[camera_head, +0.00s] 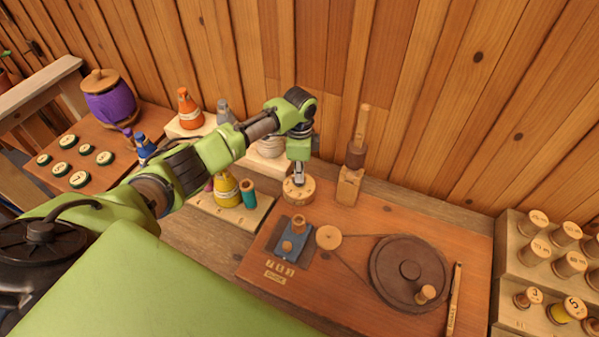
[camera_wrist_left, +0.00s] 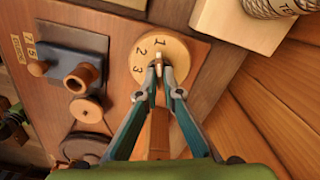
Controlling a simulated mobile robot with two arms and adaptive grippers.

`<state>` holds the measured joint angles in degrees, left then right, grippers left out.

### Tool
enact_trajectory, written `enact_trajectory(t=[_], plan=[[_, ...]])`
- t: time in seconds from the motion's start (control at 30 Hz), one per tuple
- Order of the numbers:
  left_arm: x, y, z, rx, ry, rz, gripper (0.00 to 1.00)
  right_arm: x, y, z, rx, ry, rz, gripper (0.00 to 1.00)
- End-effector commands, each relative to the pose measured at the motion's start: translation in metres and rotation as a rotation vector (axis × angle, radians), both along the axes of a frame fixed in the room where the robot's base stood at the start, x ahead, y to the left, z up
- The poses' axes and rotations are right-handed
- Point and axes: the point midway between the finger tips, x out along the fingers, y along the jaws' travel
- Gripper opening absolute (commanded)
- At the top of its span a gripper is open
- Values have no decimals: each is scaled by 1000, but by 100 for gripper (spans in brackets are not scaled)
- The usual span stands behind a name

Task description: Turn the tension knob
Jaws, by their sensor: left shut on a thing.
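The tension knob is a round pale wooden dial (camera_head: 299,193) at the back left of the brown winder board (camera_head: 368,212). In the left wrist view the dial (camera_wrist_left: 178,47) shows the figures 1, 2 and 3 around a small raised grip at its middle. My left gripper (camera_head: 298,179) comes down on it from above. In the left wrist view its two fingertips (camera_wrist_left: 158,68) are closed on the raised grip, which they partly hide. My right gripper is in neither view.
A blue block with a wooden peg (camera_head: 298,225), a small pulley (camera_head: 329,237) and a large dark wheel (camera_head: 409,272) stand on the board. An upright post (camera_head: 349,186) is close right of the knob. Thread cones (camera_head: 227,190) stand left; a spool rack (camera_head: 545,262) is at right.

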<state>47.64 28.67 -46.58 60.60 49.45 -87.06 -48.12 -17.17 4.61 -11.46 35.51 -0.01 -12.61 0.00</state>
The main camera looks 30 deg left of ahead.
Motion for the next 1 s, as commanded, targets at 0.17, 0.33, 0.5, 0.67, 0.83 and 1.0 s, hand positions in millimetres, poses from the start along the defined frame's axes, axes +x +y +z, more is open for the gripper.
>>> enact_trajectory(t=[0.17,0.33,0.5,0.67,0.83,1.0], plan=[[1,-1,1,-2,-4,-64,0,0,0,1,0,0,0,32],[1,-1,1,-2,-4,-94,0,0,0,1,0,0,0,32],[1,-1,1,-2,-4,-104,0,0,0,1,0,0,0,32],[1,-1,1,-1,-5,-104,0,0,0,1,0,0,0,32],[1,-1,1,-2,-4,-104,22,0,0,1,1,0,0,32],[1,0,1,-1,-3,-102,24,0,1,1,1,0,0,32]])
